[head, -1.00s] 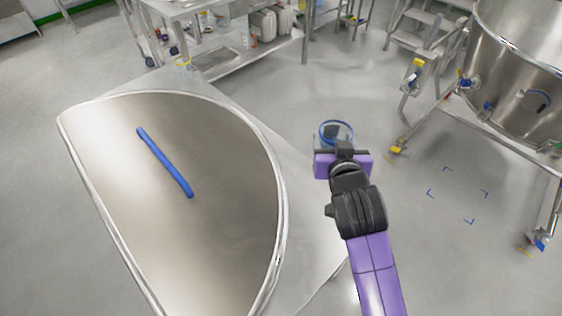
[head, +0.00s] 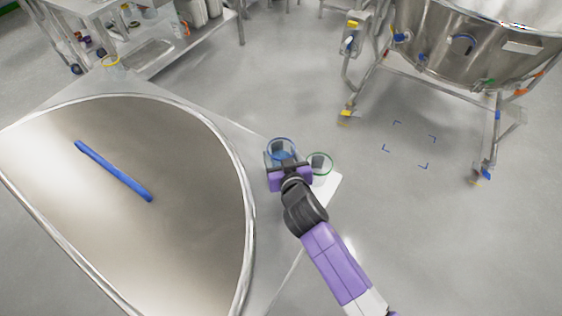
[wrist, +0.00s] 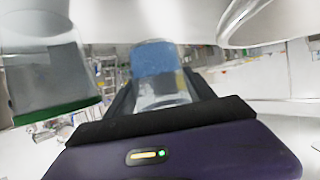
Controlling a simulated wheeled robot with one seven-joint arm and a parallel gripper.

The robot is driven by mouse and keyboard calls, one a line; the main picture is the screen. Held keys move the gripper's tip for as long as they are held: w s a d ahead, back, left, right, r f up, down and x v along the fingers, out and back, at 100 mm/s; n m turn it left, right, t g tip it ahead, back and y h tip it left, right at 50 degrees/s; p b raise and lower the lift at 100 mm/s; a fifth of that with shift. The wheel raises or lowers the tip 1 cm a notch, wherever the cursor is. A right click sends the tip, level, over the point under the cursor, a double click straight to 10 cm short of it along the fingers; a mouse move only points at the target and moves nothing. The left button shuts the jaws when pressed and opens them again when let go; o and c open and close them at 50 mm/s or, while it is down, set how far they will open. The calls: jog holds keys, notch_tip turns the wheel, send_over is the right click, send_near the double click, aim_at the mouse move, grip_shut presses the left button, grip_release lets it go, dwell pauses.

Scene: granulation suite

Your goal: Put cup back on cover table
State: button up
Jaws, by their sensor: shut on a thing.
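A clear cup with a blue rim (head: 281,148) is between the fingers of my gripper (head: 284,163), which is shut on it; the cup looks upright. In the wrist view the cup (wrist: 156,75) shows between the fingers, with blue at its end. The cup appears over the right part of the cover table (head: 262,225), beside the cover's curved rim; I cannot tell whether it touches the tabletop. A clear cup with a green rim (head: 321,167) stands just right of my gripper at the table corner. It also shows at the left of the wrist view (wrist: 45,75).
A large steel cover (head: 190,235) with a blue handle (head: 113,171) fills most of the table. A yellow-rimmed cup (head: 113,69) stands at the far corner. A steel vessel (head: 480,45) on a wheeled frame stands at right. Floor between is clear.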

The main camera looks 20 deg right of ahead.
aim_at(279, 156)
jog(key=shift+f, duration=1.65)
jog(key=shift+f+b, duration=0.2)
jog(key=shift+b, duration=0.3)
jog(key=o, duration=1.3)
jog(key=shift+r, duration=0.1)
jog(key=shift+r+p, duration=0.2)
jog(key=shift+p, duration=0.2)
jog(key=b+v, duration=0.1)
jog(key=v, duration=1.1)
jog(key=shift+f, duration=0.15)
